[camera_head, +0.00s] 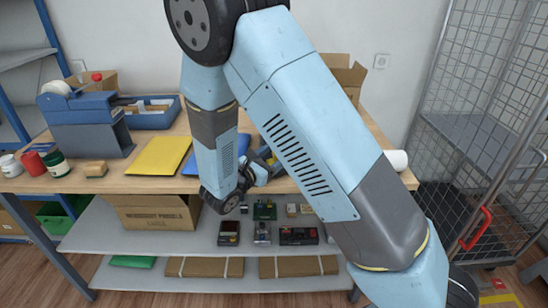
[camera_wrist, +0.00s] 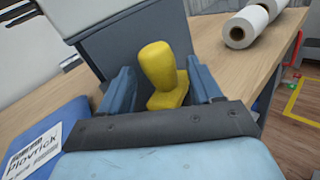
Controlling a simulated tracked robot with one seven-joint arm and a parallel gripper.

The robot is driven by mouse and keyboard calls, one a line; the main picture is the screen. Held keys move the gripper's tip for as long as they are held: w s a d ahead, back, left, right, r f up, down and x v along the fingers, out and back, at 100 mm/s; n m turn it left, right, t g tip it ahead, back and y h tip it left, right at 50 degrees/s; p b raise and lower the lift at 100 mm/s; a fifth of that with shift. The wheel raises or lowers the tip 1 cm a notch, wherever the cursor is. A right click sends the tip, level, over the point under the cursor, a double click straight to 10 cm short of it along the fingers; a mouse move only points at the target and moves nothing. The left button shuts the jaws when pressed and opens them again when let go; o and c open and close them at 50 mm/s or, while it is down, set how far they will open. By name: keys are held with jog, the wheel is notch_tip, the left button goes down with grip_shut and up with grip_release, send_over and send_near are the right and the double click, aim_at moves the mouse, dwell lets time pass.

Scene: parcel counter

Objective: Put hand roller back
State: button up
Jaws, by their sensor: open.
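A yellow object (camera_wrist: 160,62) with a rounded upright handle and a wider foot stands in the wrist view; it may be the hand roller, but no roller drum shows. My gripper (camera_wrist: 162,82) is open, with one blue finger on each side of it. I cannot tell whether the fingers touch it. In the head view my gripper (camera_head: 262,166) is low over the counter's front edge, partly hidden by my arm. No other hand roller can be made out, and its place on the counter (camera_head: 100,184) cannot be told.
A grey box (camera_wrist: 125,42) stands just behind the yellow object. A blue labelled packet (camera_wrist: 45,140) lies at left, white rolls (camera_wrist: 246,27) at right. A yellow envelope (camera_head: 158,156) and a tape dispenser (camera_head: 85,120) are on the left counter. A wire cage (camera_head: 480,120) stands right.

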jog(key=shift+r, duration=0.1)
jog(key=shift+r, duration=0.6)
jog(key=v, duration=1.2)
jog(key=s+d+r+m+g+y, duration=0.1)
jog(key=d+r+m+g, duration=0.25)
jog(key=d, duration=0.35)
jog(key=s+d+r+m+g, duration=0.2)
jog(key=d+r+m+g, duration=0.1)
jog(key=d+m+g, duration=0.3)
jog(key=s+d+r+m+g+y, duration=0.1)
jog(key=d+r+m+g, duration=0.25)
jog(key=d, duration=0.45)
jog(key=s+d+r+m+t+y, duration=0.5)
jog(key=s+d+r+m+y, duration=0.2)
jog(key=s+r+m+y, duration=0.3)
jog(key=shift+s+r+m, duration=0.5)
jog(key=shift+s+m, duration=0.8)
jog(key=shift+m, duration=0.1)
